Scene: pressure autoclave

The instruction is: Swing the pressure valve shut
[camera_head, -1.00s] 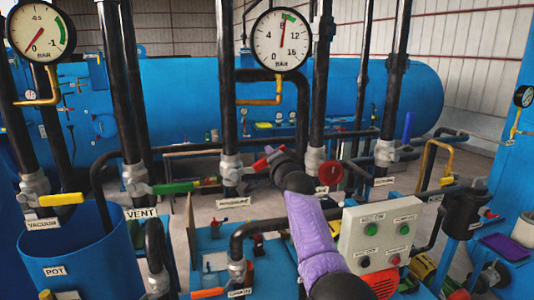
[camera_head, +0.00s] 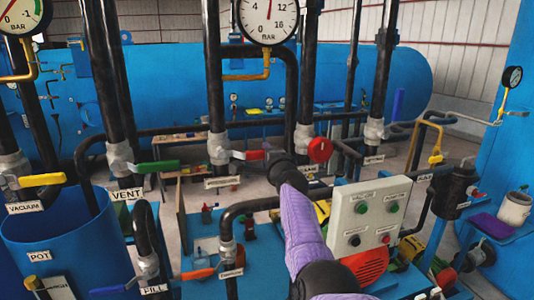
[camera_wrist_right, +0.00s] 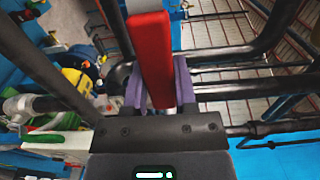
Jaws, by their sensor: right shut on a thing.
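The pressure valve's red lever handle (camera_head: 249,155) sticks out to the right from the grey valve body (camera_head: 218,148) on a black vertical pipe. The "PRESSURE" label (camera_head: 222,182) hangs below it. My right gripper (camera_head: 270,154) is at the handle's right end, with my purple-sleeved arm reaching up from the bottom. In the right wrist view, the red handle (camera_wrist_right: 152,60) lies between the two purple fingers of the right gripper (camera_wrist_right: 158,88), which is shut on it. The arm and gripper hide the handle's far end in the head view. My left gripper is not in view.
A green vent handle (camera_head: 158,167) and a yellow vacuum handle (camera_head: 42,180) lie to the left. A red round knob (camera_head: 320,149) is close to the right of my gripper. A control box (camera_head: 370,222) stands beside my forearm. Black pipes crowd the area.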

